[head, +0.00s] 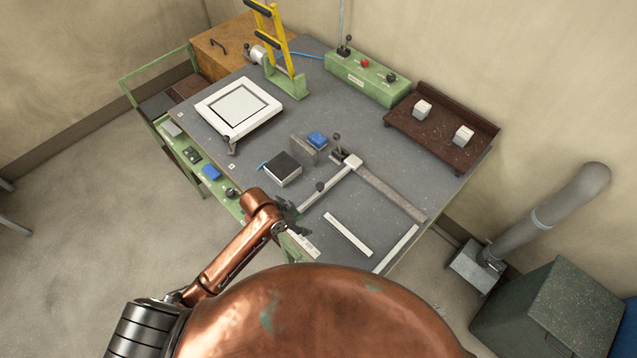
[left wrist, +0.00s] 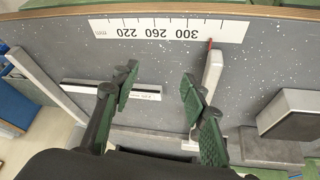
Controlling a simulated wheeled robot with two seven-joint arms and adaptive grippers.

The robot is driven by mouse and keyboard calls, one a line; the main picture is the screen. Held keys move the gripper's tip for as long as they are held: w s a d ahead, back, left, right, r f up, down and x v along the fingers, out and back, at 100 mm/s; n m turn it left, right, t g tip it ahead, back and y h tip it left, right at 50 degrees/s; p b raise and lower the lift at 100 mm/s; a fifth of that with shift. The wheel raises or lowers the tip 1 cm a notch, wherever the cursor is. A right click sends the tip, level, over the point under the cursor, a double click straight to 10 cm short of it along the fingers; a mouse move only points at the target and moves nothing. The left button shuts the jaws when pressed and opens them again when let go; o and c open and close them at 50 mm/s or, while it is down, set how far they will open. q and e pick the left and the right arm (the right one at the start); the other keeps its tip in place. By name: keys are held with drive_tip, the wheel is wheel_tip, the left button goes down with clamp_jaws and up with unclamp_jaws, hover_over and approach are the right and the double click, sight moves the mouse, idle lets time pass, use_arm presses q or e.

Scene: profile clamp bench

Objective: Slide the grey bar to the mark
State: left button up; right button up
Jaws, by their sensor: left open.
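The light grey bar (head: 330,187) lies across the bench from a clamp-like lever (head: 338,141), with a small black knob on top. Its near end is partly hidden behind my left gripper (head: 290,208). In the left wrist view the bar's rounded end (left wrist: 213,68) has a thin red line at its tip, against the edge of the white mm scale (left wrist: 165,29) close to the 300. My left gripper (left wrist: 158,82) is open and empty. The bar shows just right of its right finger and passes partly behind it. My right gripper is not in view.
A darker grey rail (head: 392,192) meets the bar's far end. A dark-topped block (head: 283,168) stands left of the bar. A white strip (head: 348,234) lies on the clear bench right of it. A green control box (head: 367,77) and brown tray (head: 440,130) stand farther back.

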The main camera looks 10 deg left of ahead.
sight(320, 186)
use_arm(q)
drive_tip(key=w+r+m+g, duration=0.1)
drive_tip(key=w+r+m, duration=0.25)
drive_tip(key=w, duration=0.45)
drive_tip(key=w+r+m+g, duration=0.1)
drive_tip(key=w+r+m, duration=0.1)
drive_tip(key=w+r, duration=0.4)
drive_tip(key=shift+w+a+p+x, duration=0.1)
drive_tip(key=shift+w+p+x, duration=0.15)
drive_tip(key=shift+x, duration=1.15)
drive_tip(key=shift+w+a+p+x, duration=0.15)
drive_tip(key=shift+w+x, duration=0.05)
drive_tip(key=shift+x, duration=1.2)
drive_tip(key=shift+w+a+p+x, duration=0.1)
drive_tip(key=shift+w+p+x, duration=0.15)
drive_tip(key=shift+x, duration=1.15)
drive_tip(key=shift+f, duration=0.1)
drive_tip(key=shift+c, duration=0.5)
clamp_jaws()
